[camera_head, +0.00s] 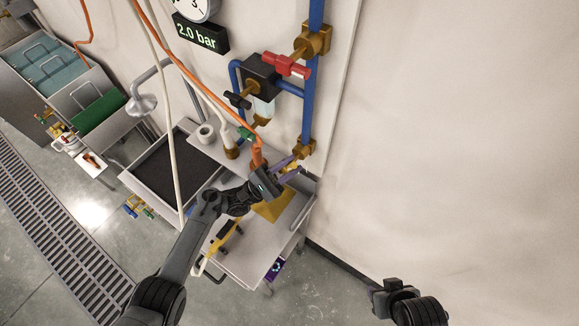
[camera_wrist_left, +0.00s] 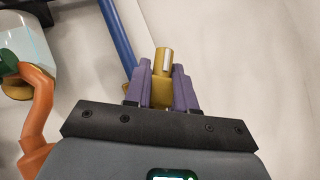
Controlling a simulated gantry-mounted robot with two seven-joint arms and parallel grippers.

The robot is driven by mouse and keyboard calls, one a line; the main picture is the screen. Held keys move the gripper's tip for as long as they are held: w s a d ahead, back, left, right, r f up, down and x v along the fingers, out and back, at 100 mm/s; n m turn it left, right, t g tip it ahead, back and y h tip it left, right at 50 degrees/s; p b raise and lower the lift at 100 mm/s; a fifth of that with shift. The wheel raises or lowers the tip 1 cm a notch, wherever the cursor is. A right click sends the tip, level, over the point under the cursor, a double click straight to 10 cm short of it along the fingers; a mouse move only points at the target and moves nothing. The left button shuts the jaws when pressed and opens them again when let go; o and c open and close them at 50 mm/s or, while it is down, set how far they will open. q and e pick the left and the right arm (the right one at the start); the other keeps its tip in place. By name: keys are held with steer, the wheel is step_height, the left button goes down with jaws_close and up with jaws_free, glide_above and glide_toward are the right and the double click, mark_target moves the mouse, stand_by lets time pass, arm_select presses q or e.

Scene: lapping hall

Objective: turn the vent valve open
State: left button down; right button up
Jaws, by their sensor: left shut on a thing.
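My left gripper (camera_head: 288,165) reaches the lower part of the blue pipework on the wall. In the left wrist view its purple fingers (camera_wrist_left: 162,88) are shut on a brass fitting (camera_wrist_left: 161,88), whose round end sticks up between them. In the head view a brass fitting (camera_head: 304,149) sits on the blue pipe right at the fingertips. Higher up is a brass valve with a red handle (camera_head: 286,65), and left of it a black handle (camera_head: 237,99). I cannot tell which part is the vent valve. My right gripper (camera_head: 384,291) is low at the right, apart from everything; its jaws are unclear.
A gauge and a display (camera_head: 201,34) reading 2.0 bar hang above. An orange hose (camera_head: 185,68) and a pale hose run down close to my left arm. A grey bench (camera_head: 240,262) stands below, with a dark-bottomed tray (camera_head: 131,181) to its left. The right wall is bare.

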arm_select(q)
steer(key=n+t+y, duration=0.1)
steer(key=n+t, duration=0.4)
steer(key=n, duration=0.1)
steer(key=shift+w+a+n+t+y, duration=0.1)
steer(key=shift+n+t+y, duration=0.5)
steer(key=shift+n+t, duration=0.5)
steer(key=shift+n+t+y, duration=0.3)
steer(key=shift+n, duration=0.1)
steer(key=c, duration=1)
jaws_free()
steer(key=shift+c, duration=0.2)
steer(key=b+v, duration=0.3)
steer(key=v, duration=0.7)
steer(key=shift+a+f, duration=0.25)
steer(key=shift+f, duration=0.05)
